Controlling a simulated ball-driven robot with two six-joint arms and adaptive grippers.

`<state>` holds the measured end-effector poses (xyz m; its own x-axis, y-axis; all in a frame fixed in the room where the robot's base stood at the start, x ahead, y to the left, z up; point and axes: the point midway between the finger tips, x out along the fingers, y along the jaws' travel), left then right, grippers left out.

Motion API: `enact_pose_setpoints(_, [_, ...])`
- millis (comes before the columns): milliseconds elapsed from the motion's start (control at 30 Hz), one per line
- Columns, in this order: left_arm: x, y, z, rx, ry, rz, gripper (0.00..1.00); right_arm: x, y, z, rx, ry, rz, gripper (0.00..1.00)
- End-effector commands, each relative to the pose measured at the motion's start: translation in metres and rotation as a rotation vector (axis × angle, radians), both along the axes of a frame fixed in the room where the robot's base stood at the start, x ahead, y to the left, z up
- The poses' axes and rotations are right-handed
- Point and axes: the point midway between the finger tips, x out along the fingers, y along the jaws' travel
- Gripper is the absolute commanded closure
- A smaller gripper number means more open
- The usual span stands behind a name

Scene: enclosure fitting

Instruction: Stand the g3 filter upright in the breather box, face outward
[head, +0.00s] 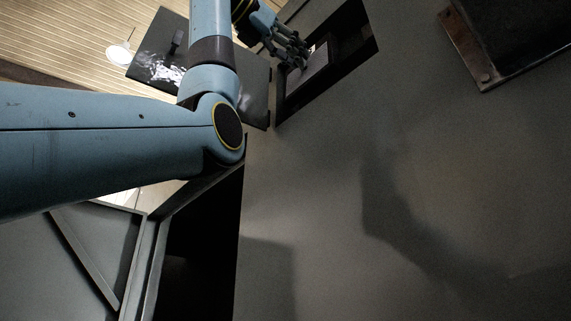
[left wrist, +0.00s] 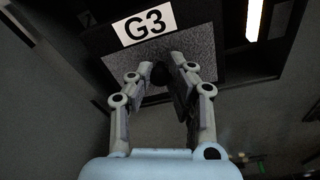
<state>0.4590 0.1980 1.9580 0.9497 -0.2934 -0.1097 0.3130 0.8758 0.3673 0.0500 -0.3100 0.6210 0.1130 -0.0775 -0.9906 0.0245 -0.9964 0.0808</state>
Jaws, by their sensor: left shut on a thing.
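The breather box (head: 352,28) is a dark, open rectangular recess in the grey wall at the top of the head view. The g3 filter (head: 314,68) shows there as a grey panel at the opening, partly behind my fingers; how far it sits inside is unclear. In the left wrist view, the filter (left wrist: 196,44) has a grey textured face, with a white G3 label (left wrist: 145,24) along its upper edge, facing my camera. My left gripper (head: 291,52) is shut on the filter at its dark grip; its fingers also show in the left wrist view (left wrist: 163,72). My right gripper is not in view.
A dark open panel (head: 258,88) with a handle (head: 176,41) stands left of the box, partly behind my arm. A dark block on a rusty bracket (head: 481,68) is at top right. Below my arm is another dark opening (head: 203,255). The middle wall is clear.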

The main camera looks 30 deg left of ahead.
Motion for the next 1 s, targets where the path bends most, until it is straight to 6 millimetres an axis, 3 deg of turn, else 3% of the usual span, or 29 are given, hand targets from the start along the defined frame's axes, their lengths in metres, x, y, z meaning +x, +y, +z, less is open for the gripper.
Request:
enact_pose_setpoints(300, [0.027, -0.010, 0.000, 0.001, 0.000, -0.002, 1.00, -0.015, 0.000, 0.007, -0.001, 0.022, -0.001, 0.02])
enact_pose_setpoints(1000, [0.084, -0.031, -0.003, 0.001, 0.001, -0.001, 1.00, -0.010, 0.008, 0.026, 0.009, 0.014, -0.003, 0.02])
